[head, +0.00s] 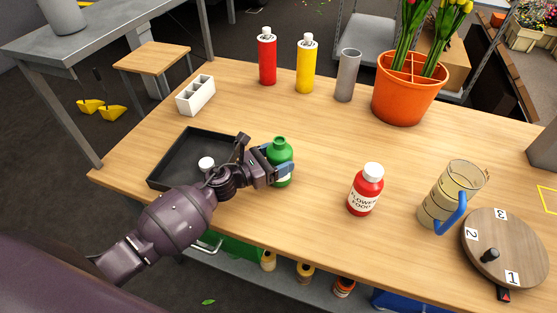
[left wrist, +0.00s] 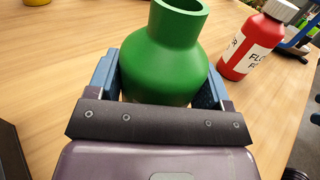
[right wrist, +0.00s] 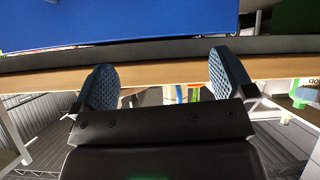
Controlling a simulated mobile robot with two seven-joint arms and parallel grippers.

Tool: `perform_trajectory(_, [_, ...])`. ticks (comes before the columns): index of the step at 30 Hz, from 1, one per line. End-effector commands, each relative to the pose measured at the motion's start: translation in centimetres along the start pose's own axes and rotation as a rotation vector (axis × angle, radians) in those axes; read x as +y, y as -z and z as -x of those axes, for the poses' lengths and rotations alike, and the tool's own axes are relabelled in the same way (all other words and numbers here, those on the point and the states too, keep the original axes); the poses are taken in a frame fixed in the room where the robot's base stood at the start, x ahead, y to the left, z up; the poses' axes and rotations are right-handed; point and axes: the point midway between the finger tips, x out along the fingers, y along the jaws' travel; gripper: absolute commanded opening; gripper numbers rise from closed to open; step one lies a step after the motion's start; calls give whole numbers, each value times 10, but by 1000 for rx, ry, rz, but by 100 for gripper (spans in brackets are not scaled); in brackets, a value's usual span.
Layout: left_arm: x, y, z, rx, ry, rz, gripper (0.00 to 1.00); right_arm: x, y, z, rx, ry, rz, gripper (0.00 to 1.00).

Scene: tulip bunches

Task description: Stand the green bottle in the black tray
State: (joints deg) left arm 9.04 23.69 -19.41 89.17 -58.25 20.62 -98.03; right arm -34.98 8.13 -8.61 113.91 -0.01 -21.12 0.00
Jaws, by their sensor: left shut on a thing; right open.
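The green bottle (head: 281,165) is upright just right of the black tray, with its open neck up. My left gripper (head: 266,168) is shut around its body; the bottle (left wrist: 172,50) also fills the middle of the left wrist view between the blue fingers (left wrist: 163,88). I cannot tell whether its base touches the table. The black tray (head: 166,164) lies at the table's left front, its near right part hidden by my left arm. My right gripper (right wrist: 165,82) is open with nothing between its fingers, and is not in the head view.
A white-capped item (head: 206,163) shows at the tray, mostly hidden by my arm. A red flower-food bottle (head: 366,190), jug (head: 447,195) and round numbered board (head: 510,248) stand to the right. Behind are a white divided holder (head: 196,95), red (head: 267,58) and yellow (head: 306,66) bottles. Mid-table is clear.

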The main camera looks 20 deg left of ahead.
Motion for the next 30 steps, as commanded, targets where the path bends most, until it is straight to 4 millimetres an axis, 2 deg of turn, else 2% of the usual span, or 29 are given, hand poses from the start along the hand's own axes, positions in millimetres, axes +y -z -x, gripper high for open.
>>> perform_trajectory(2, [0,6,0,0,-1,2,43,0,-1,-2,1,1,0,100])
perform_trajectory(10, [0,5,0,-1,0,-1,43,-1,9,-4,19,3,2,100])
perform_trajectory(15, [0,10,0,0,0,0,43,-2,6,-8,20,4,3,100])
perform_trajectory(16, [0,9,0,0,0,0,78,-2,8,-7,21,4,3,100])
perform_trajectory(20, [0,8,0,-1,0,-1,97,-2,8,-7,20,4,3,100])
perform_trajectory(30, [0,6,0,-1,0,-1,98,-1,4,-3,9,2,1,100])
